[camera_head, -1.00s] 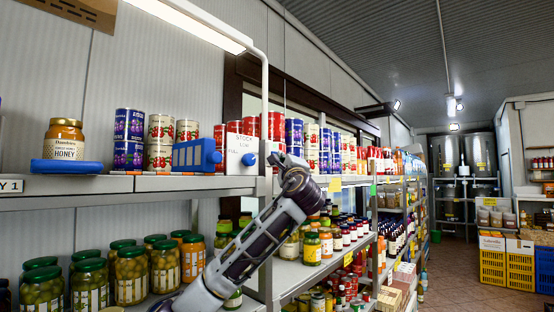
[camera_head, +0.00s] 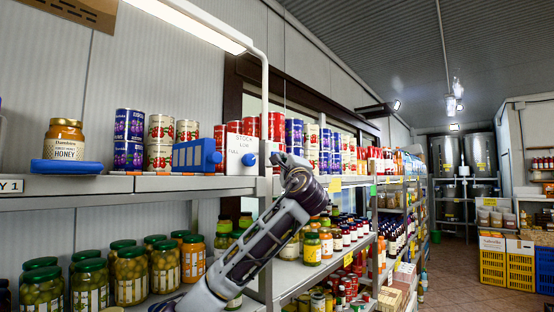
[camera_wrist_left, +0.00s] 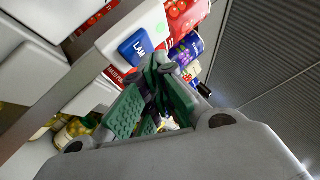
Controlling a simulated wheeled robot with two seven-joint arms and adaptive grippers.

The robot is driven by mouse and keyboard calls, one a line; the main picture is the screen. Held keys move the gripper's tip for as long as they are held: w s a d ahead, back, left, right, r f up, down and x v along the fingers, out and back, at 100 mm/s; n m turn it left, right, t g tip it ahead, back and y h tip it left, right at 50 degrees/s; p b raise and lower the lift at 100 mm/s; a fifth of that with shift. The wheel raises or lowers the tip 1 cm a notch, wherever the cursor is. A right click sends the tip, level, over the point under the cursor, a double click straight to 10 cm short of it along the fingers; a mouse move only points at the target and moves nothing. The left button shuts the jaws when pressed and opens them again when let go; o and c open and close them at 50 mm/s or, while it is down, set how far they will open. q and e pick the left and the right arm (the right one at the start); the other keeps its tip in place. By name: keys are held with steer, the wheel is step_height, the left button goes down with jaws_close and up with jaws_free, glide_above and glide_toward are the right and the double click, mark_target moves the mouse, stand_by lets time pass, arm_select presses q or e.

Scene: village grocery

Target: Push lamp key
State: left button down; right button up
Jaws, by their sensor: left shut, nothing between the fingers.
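The lamp key, a blue square with white letters beginning "LAM" (camera_wrist_left: 135,47), sits on a white housing in the left wrist view. I cannot make it out in the head view. My left gripper (camera_wrist_left: 157,67) is shut and empty, its green fingers together just below and right of the key. I cannot tell whether they touch it. In the head view the left gripper (camera_head: 287,162) is at the shelf's front corner, partly hidden by its own wrist. The lamp (camera_head: 190,22) is a lit white bar on a bent white post. My right gripper is not in view.
A white stock panel with a blue knob (camera_head: 249,159) and a blue box (camera_head: 197,155) stand on the upper shelf beside cans. A honey jar (camera_head: 65,139) sits on a blue stand at left. Jars fill the lower shelf. The aisle floor (camera_head: 455,270) is clear at right.

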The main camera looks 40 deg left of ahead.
arm_select(q)
steer(key=d, duration=0.6)
steer(key=shift+s, duration=0.25)
stand_by(0.4)
stand_by(0.4)
